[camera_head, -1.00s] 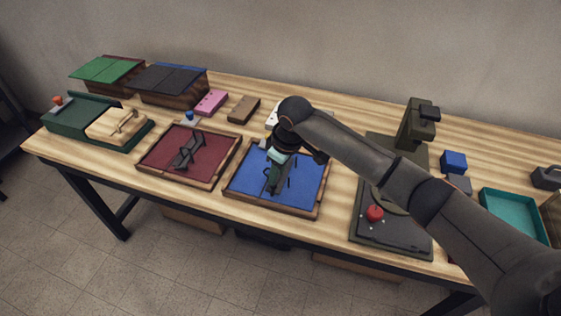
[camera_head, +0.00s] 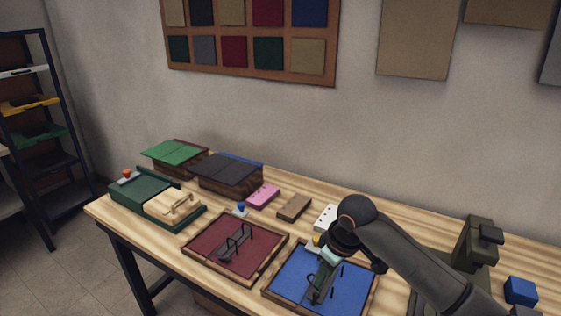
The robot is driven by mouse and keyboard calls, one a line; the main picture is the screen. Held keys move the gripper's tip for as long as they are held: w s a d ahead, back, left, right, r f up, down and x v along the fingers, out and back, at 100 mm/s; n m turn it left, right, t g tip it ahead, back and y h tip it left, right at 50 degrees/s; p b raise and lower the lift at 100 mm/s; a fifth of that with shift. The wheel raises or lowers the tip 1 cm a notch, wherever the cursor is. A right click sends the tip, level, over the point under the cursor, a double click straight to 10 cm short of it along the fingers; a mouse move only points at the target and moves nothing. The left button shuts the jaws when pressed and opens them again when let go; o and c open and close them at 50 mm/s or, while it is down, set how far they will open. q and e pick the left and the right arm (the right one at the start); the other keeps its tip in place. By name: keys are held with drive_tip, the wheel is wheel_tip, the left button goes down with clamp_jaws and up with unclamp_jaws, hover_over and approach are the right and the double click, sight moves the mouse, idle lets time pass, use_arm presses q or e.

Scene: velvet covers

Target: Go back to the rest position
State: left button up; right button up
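My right gripper (camera_head: 320,286) points down over the blue velvet tray (camera_head: 351,292). Its fingers are dark against the tray, and I cannot tell whether they are open or shut. My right arm (camera_head: 410,268) reaches in from the lower right. My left gripper is not in view.
A red velvet tray (camera_head: 212,245) with a dark metal piece (camera_head: 235,243) lies to the left. Stacked covers (camera_head: 226,168), a pink block (camera_head: 263,195) and a brown block (camera_head: 294,207) stand behind. A dark press (camera_head: 474,243) stands right.

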drive_tip(key=s+a+f+m+t+y, duration=0.1)
drive_tip(key=s+a+f+t+y, duration=0.2)
drive_tip(key=f, duration=0.5)
drive_tip(key=s+a+f+m+y, duration=0.1)
drive_tip(key=s+a+f+m, duration=0.15)
drive_tip(key=s+f, duration=0.45)
drive_tip(key=s+d+f+m+t+h, duration=0.1)
drive_tip(key=s+d+f+t, duration=0.1)
drive_tip(key=s, duration=0.5)
drive_tip(key=s+d+f+m+t+h, duration=0.1)
drive_tip(key=s+d+f+t+h, duration=0.1)
drive_tip(key=s+d+f, duration=0.2)
drive_tip(key=s+d, duration=0.2)
drive_tip(key=s, duration=0.2)
drive_tip(key=shift+d+f+m, duration=0.25)
drive_tip(key=shift+m, duration=0.1)
